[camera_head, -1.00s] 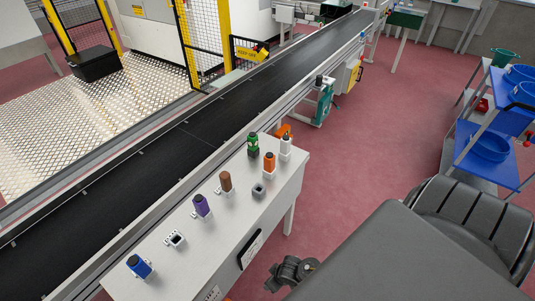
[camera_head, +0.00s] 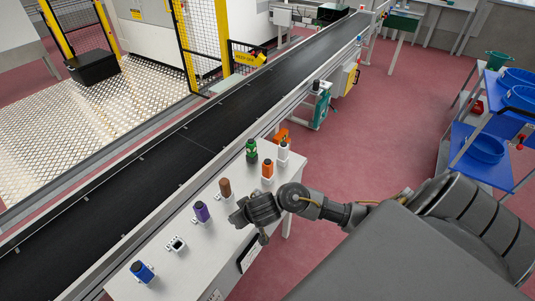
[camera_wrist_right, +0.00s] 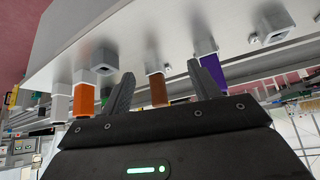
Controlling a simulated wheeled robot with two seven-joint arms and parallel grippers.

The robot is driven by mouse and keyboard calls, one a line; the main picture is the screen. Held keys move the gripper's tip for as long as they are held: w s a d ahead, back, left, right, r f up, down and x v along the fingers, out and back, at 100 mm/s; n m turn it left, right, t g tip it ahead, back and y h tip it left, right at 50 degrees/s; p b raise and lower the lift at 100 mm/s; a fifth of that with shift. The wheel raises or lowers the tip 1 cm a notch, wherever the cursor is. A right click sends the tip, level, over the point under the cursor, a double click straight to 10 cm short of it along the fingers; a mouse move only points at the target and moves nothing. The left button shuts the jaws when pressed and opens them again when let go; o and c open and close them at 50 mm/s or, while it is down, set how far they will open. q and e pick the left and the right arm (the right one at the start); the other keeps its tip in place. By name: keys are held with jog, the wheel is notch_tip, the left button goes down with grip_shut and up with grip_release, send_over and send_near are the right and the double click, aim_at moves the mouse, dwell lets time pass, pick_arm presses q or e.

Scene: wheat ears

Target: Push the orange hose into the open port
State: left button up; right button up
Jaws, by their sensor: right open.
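The orange hose (camera_head: 267,170) is a short upright plug with a dark tip, in a white holder on the grey-white table. It also shows in the wrist view (camera_wrist_right: 83,98). An open white port (camera_head: 177,244) with a dark hole sits between the blue and purple plugs; it shows at top right in the wrist view (camera_wrist_right: 270,22). A grey square socket (camera_wrist_right: 103,62), also empty, is hidden behind my arm in the head view. My right gripper (camera_head: 240,218) is open and empty above the table, its fingers toward the brown plug (camera_wrist_right: 157,85). My left gripper is out of view.
Blue (camera_head: 142,271), purple (camera_head: 201,211), green (camera_head: 251,150) and white (camera_head: 283,151) plugs also stand on the table. A black conveyor (camera_head: 200,137) runs behind it. A blue shelf cart (camera_head: 478,158) stands at right; red floor lies between.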

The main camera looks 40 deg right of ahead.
jog(key=w+d+r+m+h, duration=0.1)
jog(key=w+d+r+m, duration=0.1)
jog(key=w+d, duration=0.5)
notch_tip(320, 180, up, 3)
jog(key=m+g+h, duration=0.1)
jog(key=m+h, duration=0.1)
jog(key=m, duration=0.2)
send_over(268, 165)
jog(key=s+a, duration=0.1)
jog(key=s, duration=0.2)
jog(key=b+x, duration=0.2)
jog(key=x, duration=0.3)
jog(key=shift+a, duration=0.2)
jog(key=shift+b+x, duration=0.65)
jog(key=shift+x, duration=2.3)
jog(key=shift+s+d, duration=0.1)
jog(key=shift+s, duration=0.05)
jog(key=c, duration=1.1)
